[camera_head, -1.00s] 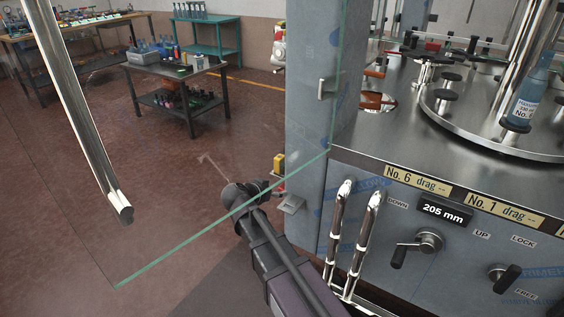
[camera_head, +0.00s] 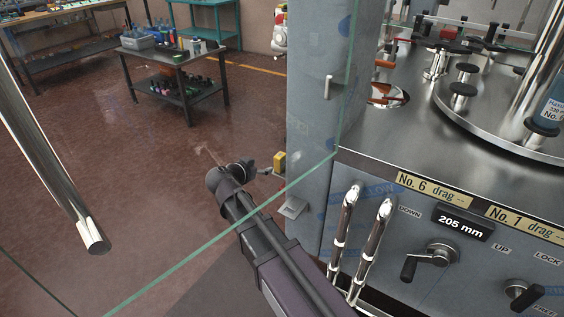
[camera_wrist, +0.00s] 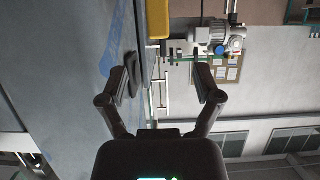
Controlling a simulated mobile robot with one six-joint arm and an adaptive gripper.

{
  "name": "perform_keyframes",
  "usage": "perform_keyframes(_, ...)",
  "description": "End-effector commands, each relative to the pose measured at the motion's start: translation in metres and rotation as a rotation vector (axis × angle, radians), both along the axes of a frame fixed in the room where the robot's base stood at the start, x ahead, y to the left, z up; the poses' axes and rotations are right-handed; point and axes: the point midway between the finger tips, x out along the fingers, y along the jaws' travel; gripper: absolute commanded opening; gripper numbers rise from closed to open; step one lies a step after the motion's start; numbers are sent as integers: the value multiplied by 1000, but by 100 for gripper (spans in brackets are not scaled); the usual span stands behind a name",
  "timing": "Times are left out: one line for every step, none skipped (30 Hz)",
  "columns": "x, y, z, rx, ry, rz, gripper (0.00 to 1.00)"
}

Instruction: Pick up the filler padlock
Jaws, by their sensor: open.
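A small yellow block (camera_head: 279,162), which may be the padlock, is at the left side of the machine's blue-grey upright panel. No shackle can be made out. In the wrist view the yellow block (camera_wrist: 158,20) is at the top, a little left of the middle between the fingers and beyond their tips. My gripper (camera_wrist: 168,72) is open and empty. Its left finger appears close to the grey panel. In the head view my gripper (camera_head: 262,168) is just left of the yellow block, seen through the glass; its fingers are small and partly hard to make out.
The filling machine (camera_head: 380,230) with handles and cranks stands on the right. A glass pane edge (camera_head: 220,240) crosses in front of my arm. A steel post (camera_head: 60,180) is at left. A dark table (camera_head: 175,62) stands behind on open red floor.

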Motion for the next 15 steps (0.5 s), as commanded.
perform_keyframes(0, -1, 0, 0, 0, -1, 83)
perform_keyframes(0, -1, 0, 0, 0, -2, 83)
perform_keyframes(1, -2, 0, 0, 0, -2, 83)
perform_keyframes(1, -2, 0, 0, 0, -3, 83)
perform_keyframes(1, -3, 0, 0, 0, -3, 83)
perform_keyframes(1, -3, 0, -1, 0, -4, 83)
perform_keyframes(2, -4, -1, -1, 0, -4, 83)
perform_keyframes(3, -4, -2, 0, 0, -5, 83)
perform_keyframes(5, -6, -3, 0, 0, -5, 83)
perform_keyframes(6, -6, -4, 0, 0, -5, 83)
perform_keyframes(8, -8, -5, 0, 0, -6, 83)
perform_keyframes(11, -9, -7, 0, 0, -6, 83)
perform_keyframes(14, -11, -8, 0, 0, -6, 83)
perform_keyframes(17, -13, -10, 0, 0, -7, 83)
perform_keyframes(21, -16, -12, 0, 0, -7, 83)
